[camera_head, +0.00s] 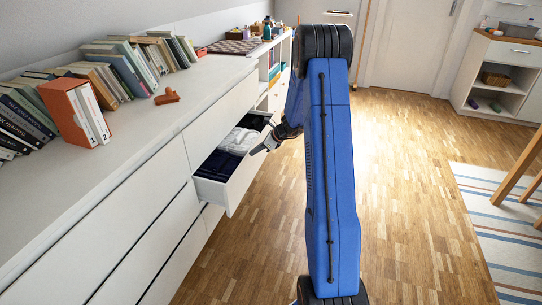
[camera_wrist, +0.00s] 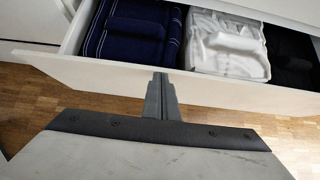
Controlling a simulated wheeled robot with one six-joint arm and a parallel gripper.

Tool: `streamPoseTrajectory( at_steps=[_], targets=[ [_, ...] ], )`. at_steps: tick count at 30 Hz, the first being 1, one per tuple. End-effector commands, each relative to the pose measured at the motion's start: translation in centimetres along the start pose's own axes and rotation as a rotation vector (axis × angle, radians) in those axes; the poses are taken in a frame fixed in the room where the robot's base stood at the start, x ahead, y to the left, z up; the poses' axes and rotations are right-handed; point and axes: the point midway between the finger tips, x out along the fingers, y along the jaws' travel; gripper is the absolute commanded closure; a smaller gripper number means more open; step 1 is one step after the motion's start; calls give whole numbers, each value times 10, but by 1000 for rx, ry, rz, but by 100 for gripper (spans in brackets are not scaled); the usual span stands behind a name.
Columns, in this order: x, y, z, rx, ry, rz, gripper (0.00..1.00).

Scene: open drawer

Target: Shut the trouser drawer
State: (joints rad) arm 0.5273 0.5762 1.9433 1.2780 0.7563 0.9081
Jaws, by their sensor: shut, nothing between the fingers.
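The trouser drawer (camera_head: 233,191) is pulled open from the white cabinet on the left. Folded dark blue, white and black clothes lie inside it. In the wrist view the drawer's white front panel (camera_wrist: 110,76) runs across the upper part, with navy clothes (camera_wrist: 135,35) and white clothes (camera_wrist: 226,45) behind it. My gripper (camera_head: 256,151) is at the drawer front in the head view. In the wrist view its shut fingers (camera_wrist: 161,76) point at the front panel and overlap its top edge. Whether they touch it I cannot tell.
The long white cabinet top (camera_head: 95,175) carries books, an orange box file (camera_head: 73,112) and a chessboard (camera_head: 234,47). Wooden floor (camera_head: 420,200) is open to the right of my arm. A striped rug (camera_head: 505,230) and wooden furniture legs (camera_head: 518,165) are at the far right.

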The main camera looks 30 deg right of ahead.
Motion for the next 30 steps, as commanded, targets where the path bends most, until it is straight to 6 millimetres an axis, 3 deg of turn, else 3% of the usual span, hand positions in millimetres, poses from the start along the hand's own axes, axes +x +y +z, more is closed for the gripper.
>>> streamPoseTrajectory(
  at_steps=[6,15,21,30],
  targets=[
    [44,1,43,-4,1,2,100],
    [89,1,88,-2,1,1,100],
    [106,0,104,-1,1,1,100],
    [113,0,113,0,0,0,100]
  ],
)
